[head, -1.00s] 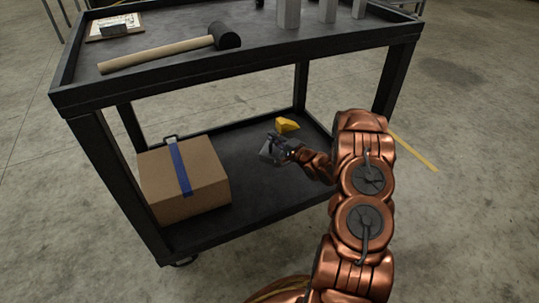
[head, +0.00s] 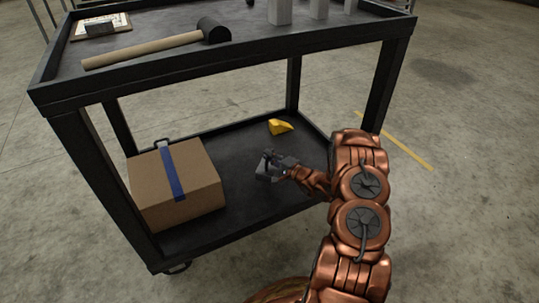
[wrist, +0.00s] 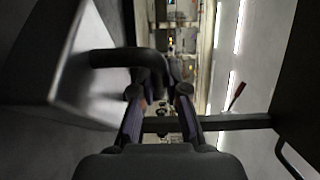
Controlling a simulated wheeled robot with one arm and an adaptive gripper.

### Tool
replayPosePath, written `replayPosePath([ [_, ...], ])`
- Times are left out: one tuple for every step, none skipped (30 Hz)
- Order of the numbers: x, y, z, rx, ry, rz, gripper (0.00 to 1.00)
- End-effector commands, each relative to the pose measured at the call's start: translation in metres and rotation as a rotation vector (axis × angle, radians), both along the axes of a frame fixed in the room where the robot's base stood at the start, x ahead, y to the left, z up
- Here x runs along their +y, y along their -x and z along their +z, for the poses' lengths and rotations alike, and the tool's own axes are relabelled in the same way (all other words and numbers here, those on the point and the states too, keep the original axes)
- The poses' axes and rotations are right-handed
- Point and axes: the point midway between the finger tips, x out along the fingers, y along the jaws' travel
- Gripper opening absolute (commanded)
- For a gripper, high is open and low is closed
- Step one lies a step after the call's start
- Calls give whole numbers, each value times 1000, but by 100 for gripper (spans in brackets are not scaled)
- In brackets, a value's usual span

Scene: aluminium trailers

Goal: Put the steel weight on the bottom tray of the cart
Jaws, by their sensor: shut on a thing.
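The steel weight (wrist: 95,85) is a grey metal block with a dark curved handle (wrist: 125,57), at the left in the wrist view. My gripper (wrist: 158,92) is shut on the handle. In the head view my gripper (head: 270,164) is between the cart's two levels, and the small grey weight (head: 263,175) is at its fingers. The black cart's bottom tray (head: 235,215) lies beneath it. I cannot tell whether the weight touches the tray; its underside is hidden.
A cardboard box (head: 195,190) with a blue strap fills the tray's left part. A yellow wedge-like object (head: 280,127) lies behind my gripper. The top tray (head: 140,79), bearing a mallet (head: 150,48), is overhead. Bare tray shows between box and gripper.

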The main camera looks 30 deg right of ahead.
Motion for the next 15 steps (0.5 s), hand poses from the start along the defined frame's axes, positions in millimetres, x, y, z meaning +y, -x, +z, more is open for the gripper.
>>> replayPosePath([
  [-1, -1, -2, -5, 1, 0, 0],
  [0, -1, -5, -5, 1, 0, 0],
  [0, -1, -10, -5, 0, 0, 0],
  [0, 0, -14, -4, 0, 0, 0],
  [0, 0, -18, -4, -1, 0, 0],
  [1, 0, -23, -3, -2, 1, 0],
  [1, 0, -26, -3, -2, 1, 0],
  [1, 0, -29, -2, -3, 1, 0],
  [1, 0, -32, -2, -3, 1, 0],
  [1, 0, -33, -3, -2, 1, 0],
  [1, 0, -33, -3, -2, 1, 0],
  [1, 0, -33, -4, -1, 1, 0],
  [1, 0, -33, -4, -1, 1, 0],
  [1, 0, -32, -4, -1, 1, 0],
  [1, 0, -32, -4, -1, 1, 0],
])
